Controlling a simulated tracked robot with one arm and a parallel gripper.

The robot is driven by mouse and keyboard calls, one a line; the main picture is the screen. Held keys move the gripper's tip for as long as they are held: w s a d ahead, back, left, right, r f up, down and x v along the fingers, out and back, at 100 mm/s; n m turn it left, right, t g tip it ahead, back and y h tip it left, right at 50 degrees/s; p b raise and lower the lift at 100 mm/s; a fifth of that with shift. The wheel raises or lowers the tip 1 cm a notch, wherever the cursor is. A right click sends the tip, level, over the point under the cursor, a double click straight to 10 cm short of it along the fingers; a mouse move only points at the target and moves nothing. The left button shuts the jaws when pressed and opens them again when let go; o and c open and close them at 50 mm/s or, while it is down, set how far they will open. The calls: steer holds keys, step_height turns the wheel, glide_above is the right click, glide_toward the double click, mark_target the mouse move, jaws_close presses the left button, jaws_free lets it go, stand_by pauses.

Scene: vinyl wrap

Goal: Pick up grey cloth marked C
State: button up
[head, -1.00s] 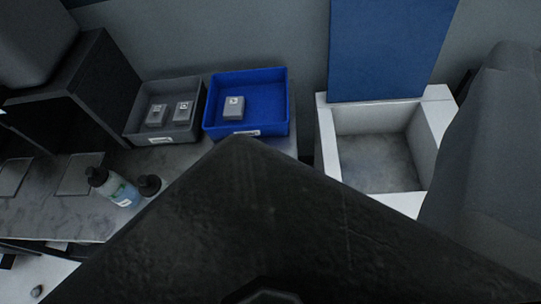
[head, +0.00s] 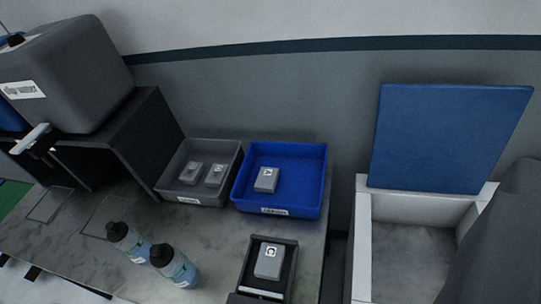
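A grey block-like folded cloth (head: 269,261) lies in a small black tray at the front middle of the counter. Its white square mark looks like a C or a G; I cannot tell which. Another grey cloth (head: 266,180) with a mark like an A lies in the blue bin. Two more grey cloths, a left one (head: 191,172) and a right one (head: 214,175), lie in the grey bin; their marks are too small to read. My gripper is not in view.
The blue bin (head: 316,183) and grey bin (head: 232,160) stand side by side against the wall. Two bottles (head: 126,240) (head: 174,264) stand front left. A white open box (head: 363,250) with a raised blue lid (head: 447,138) is at right. Bare counter lies between bottles and black tray.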

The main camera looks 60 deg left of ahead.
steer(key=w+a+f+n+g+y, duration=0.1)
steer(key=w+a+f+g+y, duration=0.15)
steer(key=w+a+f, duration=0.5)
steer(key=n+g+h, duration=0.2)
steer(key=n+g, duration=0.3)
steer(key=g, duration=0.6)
glide_above(270, 259)
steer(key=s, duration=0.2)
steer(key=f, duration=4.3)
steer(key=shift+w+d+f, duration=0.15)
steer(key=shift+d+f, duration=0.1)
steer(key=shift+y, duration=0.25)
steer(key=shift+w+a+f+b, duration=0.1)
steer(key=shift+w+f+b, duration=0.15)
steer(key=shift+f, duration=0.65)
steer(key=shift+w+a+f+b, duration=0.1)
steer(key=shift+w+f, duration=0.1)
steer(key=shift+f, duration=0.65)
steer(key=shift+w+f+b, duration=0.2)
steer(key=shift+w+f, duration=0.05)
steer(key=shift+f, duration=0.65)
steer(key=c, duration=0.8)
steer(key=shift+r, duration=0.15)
